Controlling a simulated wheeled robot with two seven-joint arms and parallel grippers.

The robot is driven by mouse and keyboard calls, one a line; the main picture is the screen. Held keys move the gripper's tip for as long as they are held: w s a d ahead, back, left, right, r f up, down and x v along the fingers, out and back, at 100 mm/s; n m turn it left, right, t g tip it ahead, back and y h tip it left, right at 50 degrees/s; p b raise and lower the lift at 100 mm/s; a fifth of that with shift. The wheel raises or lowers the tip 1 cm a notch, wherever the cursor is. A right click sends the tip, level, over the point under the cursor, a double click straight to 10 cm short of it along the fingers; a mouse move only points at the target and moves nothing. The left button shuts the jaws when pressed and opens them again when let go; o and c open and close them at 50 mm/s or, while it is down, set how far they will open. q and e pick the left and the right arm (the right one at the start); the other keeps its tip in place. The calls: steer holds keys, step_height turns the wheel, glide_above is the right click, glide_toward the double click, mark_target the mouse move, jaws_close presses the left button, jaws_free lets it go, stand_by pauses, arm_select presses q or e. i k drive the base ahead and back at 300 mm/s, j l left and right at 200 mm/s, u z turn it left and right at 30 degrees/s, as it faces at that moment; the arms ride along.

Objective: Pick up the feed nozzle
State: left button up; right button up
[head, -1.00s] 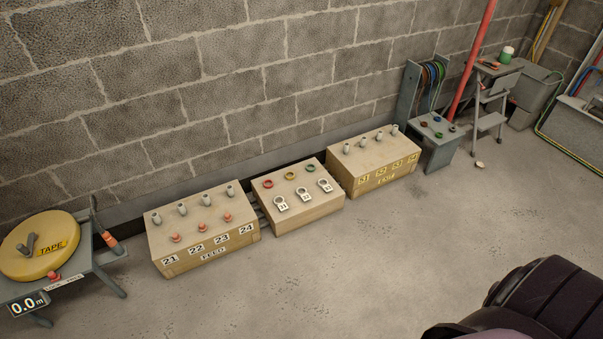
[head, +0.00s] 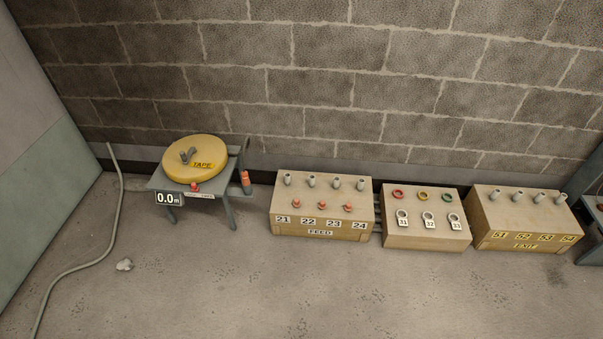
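No part is plainly marked as the feed nozzle. An orange and grey piece (head: 246,181), which may be the nozzle, stands upright at the right side of the tape stand (head: 222,190). The yellow tape reel (head: 180,162) lies on top of that stand, with a 0.0 m display (head: 169,198) at its front edge. The box marked FEED (head: 320,223) is to the right, with grey conduit stubs 21 to 24 and orange knobs on top. Neither of my grippers is in view.
A middle box (head: 427,215) carries coloured rings and tags 31 to 33. The EXIT box (head: 523,220) stands to its right. The floor in front is clear.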

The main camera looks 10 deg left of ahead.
mark_target(244, 175)
steer(key=i+j+z, duration=0.1)
steer(key=j, duration=0.25)
steer(key=i+j, duration=0.3)
steer(key=i+j+z, duration=0.15)
steer(key=j, duration=0.2)
steer(key=i+j, duration=0.25)
steer(key=j, duration=0.15)
steer(key=z, duration=0.05)
